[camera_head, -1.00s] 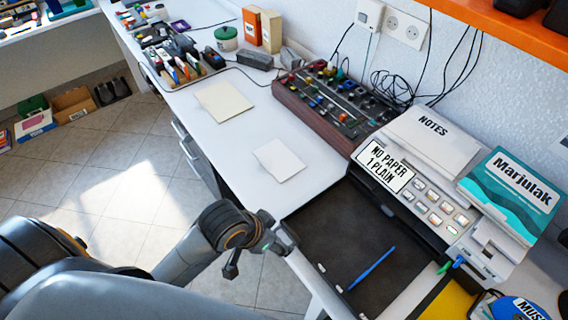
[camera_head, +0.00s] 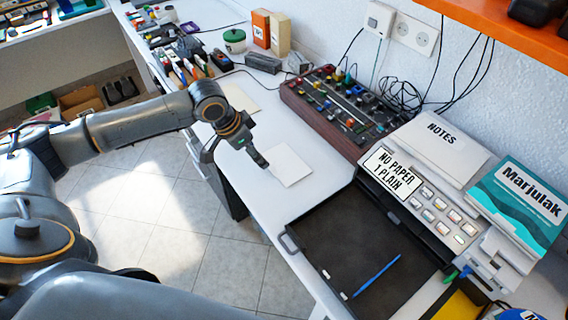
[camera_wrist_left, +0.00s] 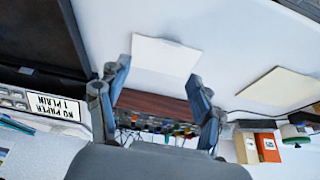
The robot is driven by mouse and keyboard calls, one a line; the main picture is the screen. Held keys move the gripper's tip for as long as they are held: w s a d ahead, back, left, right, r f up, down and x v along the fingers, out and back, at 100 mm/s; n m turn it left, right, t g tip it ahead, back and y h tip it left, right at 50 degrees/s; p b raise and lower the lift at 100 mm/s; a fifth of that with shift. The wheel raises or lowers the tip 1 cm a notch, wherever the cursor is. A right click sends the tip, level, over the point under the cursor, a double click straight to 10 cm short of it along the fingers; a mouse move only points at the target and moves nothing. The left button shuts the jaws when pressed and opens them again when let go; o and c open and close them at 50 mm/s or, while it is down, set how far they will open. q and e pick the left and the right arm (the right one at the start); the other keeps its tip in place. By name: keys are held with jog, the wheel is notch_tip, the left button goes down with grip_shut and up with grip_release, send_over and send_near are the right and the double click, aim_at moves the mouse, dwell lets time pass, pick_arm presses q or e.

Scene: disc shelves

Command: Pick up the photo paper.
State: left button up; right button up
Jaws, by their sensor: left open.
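Two blank sheets lie flat on the white desk, and I cannot tell by marking which is the photo paper. The white sheet (camera_head: 291,166) is nearer, beside the black tray; it shows in the left wrist view (camera_wrist_left: 165,55). The cream sheet (camera_head: 240,98) lies farther back, partly behind my arm, and also shows in the left wrist view (camera_wrist_left: 279,87). My left gripper (camera_head: 236,158) is open and empty, its fingers (camera_wrist_left: 157,82) spread, just left of the white sheet in the head view. My right gripper is not in view.
A printer (camera_head: 435,200) with a "NO PAPER 1 PLAIN" sign stands at the right, its black tray (camera_head: 350,250) holding a blue pen (camera_head: 377,275). A control panel (camera_head: 335,115) with knobs stands behind the sheets.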

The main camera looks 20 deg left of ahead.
pick_arm(q)
jog(key=a+r, duration=0.1)
jog(key=a, duration=0.1)
send_over(270, 169)
jog(key=s+a, duration=0.1)
jog(key=a, duration=0.1)
jog(key=shift+n, duration=0.3)
jog(key=f, duration=0.7)
jog(key=shift+s+f, duration=0.2)
jog(key=shift+p+x, duration=0.3)
jog(key=shift+x, duration=2.5)
jog(key=shift+d, duration=0.1)
jog(key=shift+s, duration=0.1)
jog(key=c, duration=1.2)
jog(key=shift+c, duration=0.3)
jog(key=shift+r, duration=0.1)
